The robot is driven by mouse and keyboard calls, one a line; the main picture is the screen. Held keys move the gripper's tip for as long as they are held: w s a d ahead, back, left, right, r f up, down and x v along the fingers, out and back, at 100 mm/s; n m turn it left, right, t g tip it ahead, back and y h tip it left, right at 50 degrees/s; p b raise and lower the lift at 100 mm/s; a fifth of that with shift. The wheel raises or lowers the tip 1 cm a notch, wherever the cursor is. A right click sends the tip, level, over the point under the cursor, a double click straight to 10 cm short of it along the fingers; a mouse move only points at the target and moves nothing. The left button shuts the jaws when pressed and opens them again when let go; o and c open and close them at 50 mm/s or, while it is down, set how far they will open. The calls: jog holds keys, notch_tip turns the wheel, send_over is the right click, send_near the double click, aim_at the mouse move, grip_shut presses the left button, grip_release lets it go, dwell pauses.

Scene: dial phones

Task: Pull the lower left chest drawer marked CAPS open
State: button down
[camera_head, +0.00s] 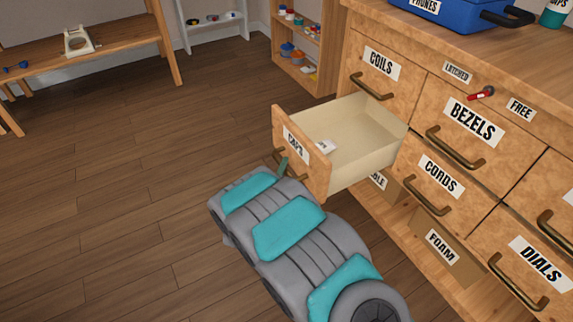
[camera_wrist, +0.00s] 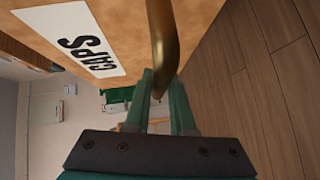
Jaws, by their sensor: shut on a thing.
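The CAPS drawer (camera_head: 302,152) is pulled well out of the wooden chest, at the lower left under COILS. Its pale inside shows, with a small white labelled item near the front. Its brass handle (camera_wrist: 163,40) is between my gripper's green fingers in the wrist view. My gripper (camera_head: 284,164) is shut on this handle, in front of the drawer face; my arm hides part of the handle in the head view. The CAPS label (camera_wrist: 75,42) also shows sideways in the wrist view.
Other drawers, COILS (camera_head: 381,65), BEZELS (camera_head: 473,121), CORDS (camera_head: 440,176) and DIALS (camera_head: 538,265), look closed. A red latch lever (camera_head: 482,93) sits between the LATCHED and FREE labels. A FOAM box (camera_head: 441,248) stands on the low shelf. The wooden floor (camera_head: 130,180) at left is clear.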

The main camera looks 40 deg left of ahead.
jog(key=c, duration=0.8)
grip_release()
jog(key=shift+o, duration=0.2)
jog(key=v, duration=0.7)
jog(key=shift+s, duration=0.35)
jog(key=shift+d, duration=0.15)
